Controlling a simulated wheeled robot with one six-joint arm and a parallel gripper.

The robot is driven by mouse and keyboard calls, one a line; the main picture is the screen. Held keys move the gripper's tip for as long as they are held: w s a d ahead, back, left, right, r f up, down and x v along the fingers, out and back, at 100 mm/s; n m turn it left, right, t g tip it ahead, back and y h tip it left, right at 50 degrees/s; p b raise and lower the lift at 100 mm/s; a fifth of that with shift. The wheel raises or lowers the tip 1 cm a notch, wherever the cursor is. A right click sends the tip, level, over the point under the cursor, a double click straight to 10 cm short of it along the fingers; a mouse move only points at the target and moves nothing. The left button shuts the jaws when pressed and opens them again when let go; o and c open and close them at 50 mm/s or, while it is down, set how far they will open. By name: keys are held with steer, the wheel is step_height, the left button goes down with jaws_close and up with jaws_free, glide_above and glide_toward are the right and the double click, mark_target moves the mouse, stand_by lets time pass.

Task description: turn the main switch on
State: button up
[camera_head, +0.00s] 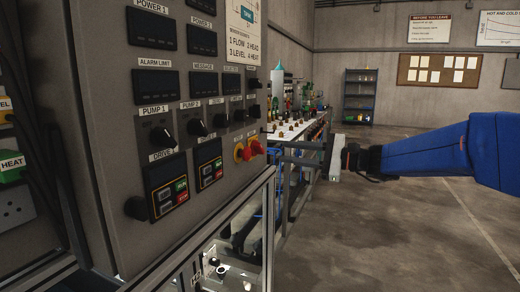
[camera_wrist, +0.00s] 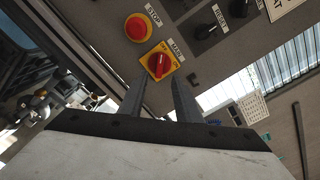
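The main switch is a red rotary knob on a yellow square plate (camera_wrist: 159,63), labelled MAIN, in the wrist view. It also shows on the panel's right side in the head view (camera_head: 255,148). The knob's exact angle is hard to tell. My gripper (camera_wrist: 160,82) is open and empty, its two dark fingers apart and pointing at the panel just below the knob in the wrist view. In the head view my gripper (camera_head: 280,153) reaches in from the right, its tips close to the switch. I cannot tell whether they touch anything.
A red STOP button (camera_wrist: 138,28) sits right beside the switch. Black knobs (camera_head: 196,127) and drive units (camera_head: 167,185) fill the grey panel (camera_head: 115,130). A metal frame (camera_head: 268,225) stands below. A bench (camera_head: 300,128) stands behind; the floor to the right (camera_head: 400,235) is clear.

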mark_target(263, 149)
steer(key=shift+x, duration=4.25)
jaws_close()
steer(key=shift+f, duration=0.1)
